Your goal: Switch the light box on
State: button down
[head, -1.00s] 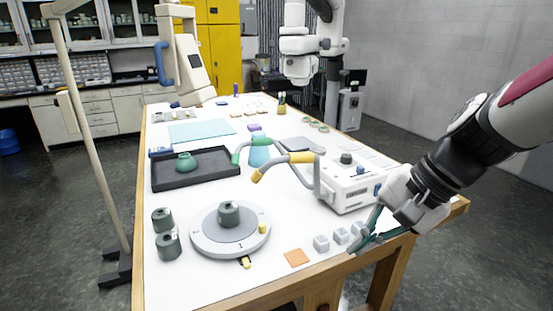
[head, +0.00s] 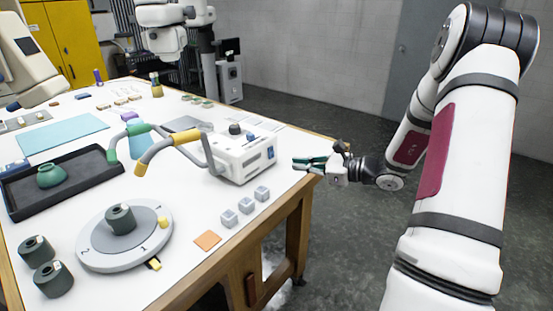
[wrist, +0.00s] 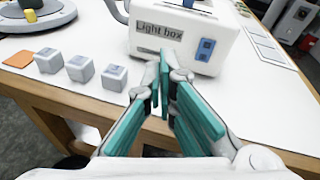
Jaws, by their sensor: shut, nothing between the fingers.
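The light box (head: 238,157) is a white unit with two bent arms with yellow and green ends and a dark knob on top. It stands near the table's right edge. In the wrist view its front face shows a "Light box" label (wrist: 160,30) and a blue switch (wrist: 205,49) to the right of the label. My gripper (head: 297,164) is shut and empty, just right of the light box and apart from it. In the wrist view my gripper (wrist: 168,75) points at the box's front, its fingertips below and left of the switch.
Several small grey cubes (head: 246,205) and an orange square (head: 207,240) lie near the front edge. A round grey turntable (head: 90,245) with a dark green weight stands left. A black tray (head: 95,170) holds a green pot.

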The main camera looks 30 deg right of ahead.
aim_at(273, 156)
jog(key=d+f+m+t+h, duration=0.2)
jog(key=d+f+m, duration=0.1)
jog(key=d, duration=0.3)
jog(key=shift+d+m, duration=0.15)
jog(key=shift+m, duration=0.35)
jog(key=shift+f, duration=0.1)
jog(key=p+x, duration=0.1)
jog(key=x, duration=1.3)
jog(key=shift+w+d, duration=0.1)
jog(key=shift+w, duration=0.05)
